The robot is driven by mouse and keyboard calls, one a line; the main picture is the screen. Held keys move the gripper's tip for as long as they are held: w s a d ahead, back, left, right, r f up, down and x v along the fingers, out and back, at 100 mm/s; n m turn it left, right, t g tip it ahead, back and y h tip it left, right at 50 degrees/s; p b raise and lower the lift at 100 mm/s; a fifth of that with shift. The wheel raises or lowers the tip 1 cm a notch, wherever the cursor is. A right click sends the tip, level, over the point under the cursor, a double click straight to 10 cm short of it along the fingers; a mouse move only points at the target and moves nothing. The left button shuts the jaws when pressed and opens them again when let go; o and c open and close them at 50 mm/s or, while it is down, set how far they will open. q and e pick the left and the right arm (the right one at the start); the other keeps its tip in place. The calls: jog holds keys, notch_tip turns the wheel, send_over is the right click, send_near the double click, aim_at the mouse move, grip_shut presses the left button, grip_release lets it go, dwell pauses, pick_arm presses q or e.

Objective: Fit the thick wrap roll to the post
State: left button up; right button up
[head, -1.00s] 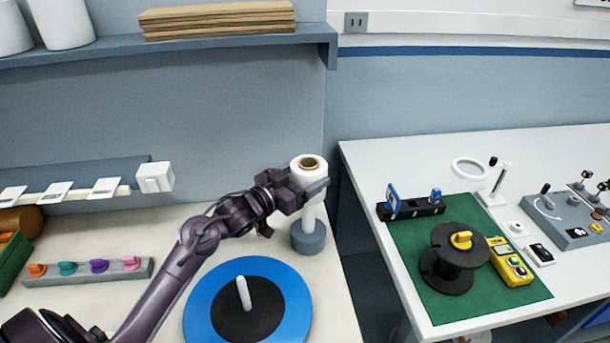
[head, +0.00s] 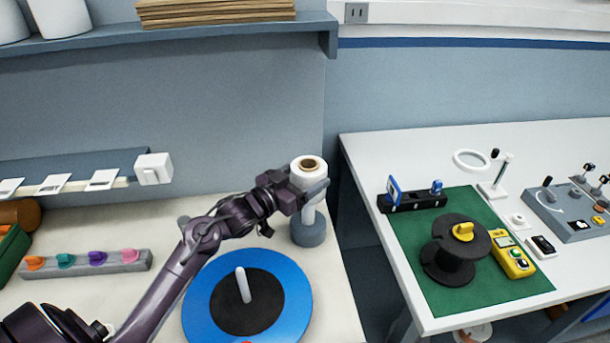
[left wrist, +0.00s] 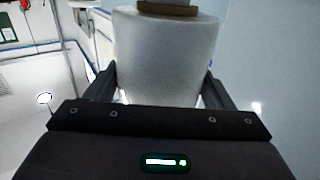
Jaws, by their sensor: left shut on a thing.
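The thick wrap roll (head: 306,181) is white with a brown core and stands about upright. My left gripper (head: 309,189) is shut around its side. The roll also fills the upper middle of the left wrist view (left wrist: 167,58), between the two fingers. Directly below the roll in the head view, a white post (head: 308,216) rises from a round grey base (head: 308,234). The roll hides the post's upper part, so I cannot tell whether the post is inside the core. A second, thin white post (head: 243,285) stands tilted in view on a blue and black disc (head: 293,300). My right gripper is not in view.
A grey strip with coloured knobs (head: 88,263) lies at the left. A shelf (head: 180,40) runs above. On the right-hand table (head: 390,150), a black spool (head: 455,250) stands on a green mat (head: 430,300). A gap separates the two tables.

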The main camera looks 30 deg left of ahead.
pick_arm(q)
jog(key=shift+r, duration=0.1)
dwell(0.6)
jog(key=shift+f, duration=0.2)
jog(key=shift+f+b, duration=0.45)
jog(key=shift+f, duration=0.85)
jog(key=shift+p, duration=0.3)
jog(key=shift+f, duration=0.2)
dwell(0.4)
jog(key=shift+f+b, duration=0.75)
jog(key=shift+f, duration=0.55)
jog(key=shift+f, duration=0.25)
dwell(0.4)
